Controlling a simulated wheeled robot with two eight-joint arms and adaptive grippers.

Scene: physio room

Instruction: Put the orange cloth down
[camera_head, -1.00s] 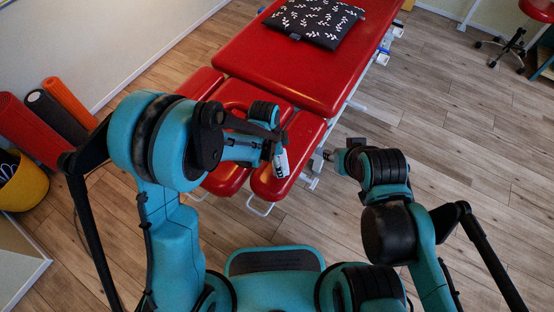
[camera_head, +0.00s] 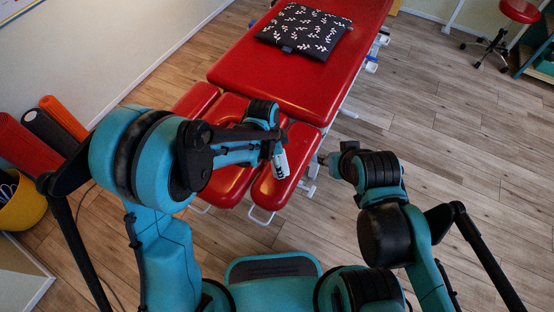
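No orange cloth can be made out in the head view. My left arm reaches in from the left, and its wrist is over the near end of the red treatment table (camera_head: 270,75). My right gripper (camera_head: 324,160) points left, just right of the table's near end. Its fingertips are too small to tell whether they are open. I see no cloth at either gripper.
A dark leaf-patterned cushion (camera_head: 304,31) lies on the table's far part. Rolled mats (camera_head: 47,130) and a yellow basket (camera_head: 22,205) stand at the left wall. A red stool (camera_head: 519,11) stands at the far right. The wooden floor on the right is clear.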

